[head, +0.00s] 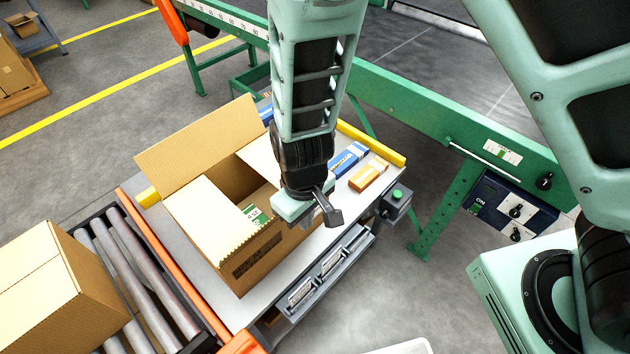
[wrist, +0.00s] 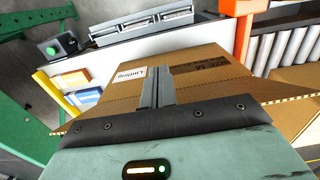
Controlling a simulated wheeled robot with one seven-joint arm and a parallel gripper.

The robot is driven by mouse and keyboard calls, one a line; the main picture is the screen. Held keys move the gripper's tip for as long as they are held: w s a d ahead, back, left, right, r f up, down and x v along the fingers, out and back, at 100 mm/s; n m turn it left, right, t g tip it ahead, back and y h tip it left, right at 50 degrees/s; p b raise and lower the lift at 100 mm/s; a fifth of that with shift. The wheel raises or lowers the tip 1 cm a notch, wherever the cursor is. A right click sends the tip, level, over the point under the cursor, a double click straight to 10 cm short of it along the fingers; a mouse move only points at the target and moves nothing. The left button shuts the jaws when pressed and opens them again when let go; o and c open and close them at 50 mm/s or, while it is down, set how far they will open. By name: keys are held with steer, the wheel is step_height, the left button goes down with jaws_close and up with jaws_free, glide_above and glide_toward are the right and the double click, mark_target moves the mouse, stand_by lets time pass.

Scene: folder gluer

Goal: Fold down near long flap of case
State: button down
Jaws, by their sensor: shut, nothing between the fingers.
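The open brown case (head: 245,265) stands on the grey table. Its far long flap (head: 195,140) stands up and leans outward. The left short flap (head: 205,220) lies inward over the opening, and the right short flap (head: 262,155) is partly hidden by my arm. The near side, with dark print, faces the front; it also shows with a white label in the wrist view (wrist: 205,65). I cannot clearly make out the near long flap. My gripper (head: 333,216) is shut and empty at the case's near right; its fingers (wrist: 156,78) overlap the cardboard in the wrist view.
Blue and orange boxes (head: 368,174) lie at the table's right, by a green button box (head: 396,201). A roller conveyor (head: 135,275) carries another carton (head: 60,290) at left. A green machine frame (head: 450,130) stands behind.

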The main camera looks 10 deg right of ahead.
steer(key=w+a+p, duration=0.1)
steer(key=w+a, duration=0.1)
steer(key=w, duration=0.1)
steer(key=w+a+p, duration=0.1)
steer(key=w, duration=0.1)
steer(key=shift+a+p, duration=0.25)
steer(key=shift+p, duration=0.1)
steer(key=shift+w+a, duration=0.35)
steer(key=shift+w, duration=0.25)
steer(key=w+a, duration=0.1)
steer(key=w, duration=0.1)
steer(key=shift+w+a+p, duration=0.3)
steer(key=shift+a+p, duration=0.05)
steer(key=shift+a, duration=0.05)
steer(key=shift+w+f, duration=0.1)
